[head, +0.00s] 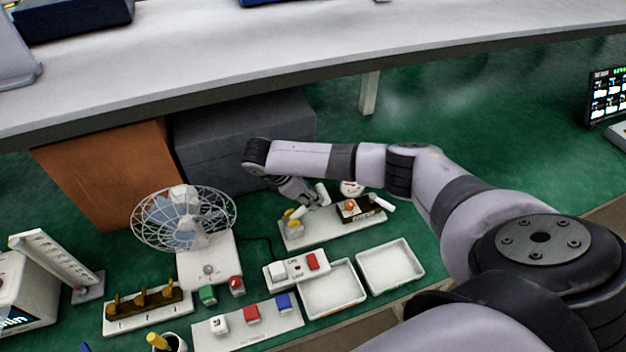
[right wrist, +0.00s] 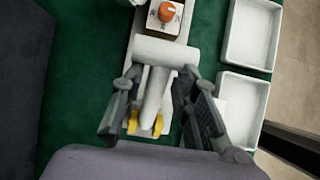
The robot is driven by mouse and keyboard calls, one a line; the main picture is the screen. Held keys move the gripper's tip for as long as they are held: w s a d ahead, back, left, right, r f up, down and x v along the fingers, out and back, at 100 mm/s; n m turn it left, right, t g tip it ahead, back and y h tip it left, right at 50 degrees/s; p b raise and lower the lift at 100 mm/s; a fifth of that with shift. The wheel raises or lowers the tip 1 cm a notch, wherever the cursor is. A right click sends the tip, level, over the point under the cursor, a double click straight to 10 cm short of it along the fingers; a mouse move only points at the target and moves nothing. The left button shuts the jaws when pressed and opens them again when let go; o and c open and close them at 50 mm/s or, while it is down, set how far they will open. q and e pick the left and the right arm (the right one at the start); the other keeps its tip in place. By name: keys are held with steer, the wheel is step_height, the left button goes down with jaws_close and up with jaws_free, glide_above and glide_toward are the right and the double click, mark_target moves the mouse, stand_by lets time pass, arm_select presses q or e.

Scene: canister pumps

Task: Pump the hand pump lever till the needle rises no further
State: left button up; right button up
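The hand pump stands on a white base (head: 332,232) in the middle of the head view. Its white lever (right wrist: 154,92) has a thick crossbar handle (right wrist: 166,52) and rises from a yellow pivot (head: 293,218). The round gauge (head: 351,187) sits at the back of the pump, partly hidden; its needle is too small to read. My right gripper (right wrist: 161,76) is at the lever, with its fingers apart on either side of the shaft, just below the crossbar. Gaps show between shaft and fingers; contact with the crossbar cannot be told. My left gripper is not in view.
An orange knob (head: 350,205) is on the pump's dark block. Two white trays (head: 333,312) lie in front. A caged fan (head: 186,222) and a switch box (head: 297,270) stand to the left. A grey box (head: 240,135) is behind. Green surface is free at right.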

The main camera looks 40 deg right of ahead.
steer(key=shift+o, duration=1.3)
steer(key=v, duration=1.2)
